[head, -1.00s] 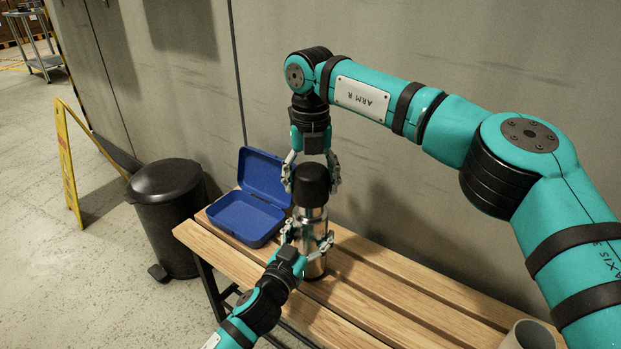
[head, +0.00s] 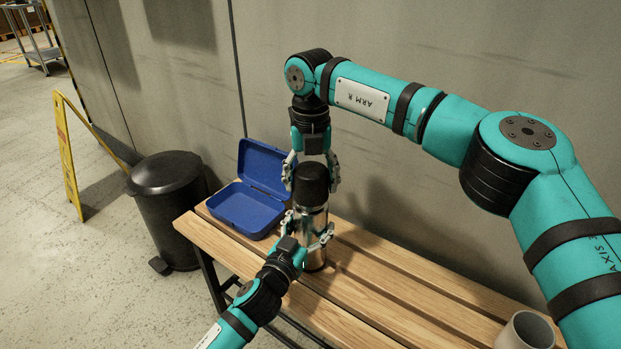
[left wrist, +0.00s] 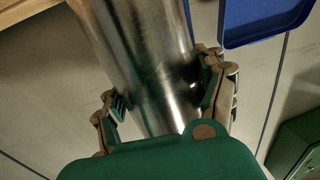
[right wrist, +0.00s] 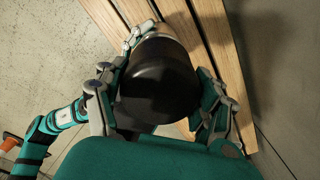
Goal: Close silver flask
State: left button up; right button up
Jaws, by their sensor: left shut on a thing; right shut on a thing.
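The silver flask (head: 316,257) stands upright on the wooden bench, with its black lid (head: 311,184) on top of the body. My right gripper (head: 311,177) comes down from above and is shut around the black lid, which also fills the middle of the right wrist view (right wrist: 158,82). My left gripper (head: 306,234) is shut on the silver body from the front left. In the left wrist view the shiny body (left wrist: 150,60) lies between the two fingers. The seam between lid and body is partly hidden by the fingers, so I cannot tell how tightly they meet.
An open blue lunch box (head: 245,209) lies on the bench (head: 400,300) just left of the flask. A grey cup (head: 526,332) stands at the bench's right front. A black bin (head: 168,205) and a yellow floor sign (head: 68,150) stand to the left. A wall rises behind.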

jog(key=shift+f, duration=0.55)
jog(key=m, duration=1.3)
jog(key=shift+m, duration=0.3)
jog(key=m, duration=0.6)
jog(key=shift+m, duration=0.3)
jog(key=m, duration=0.4)
jog(key=shift+m, duration=1.2)
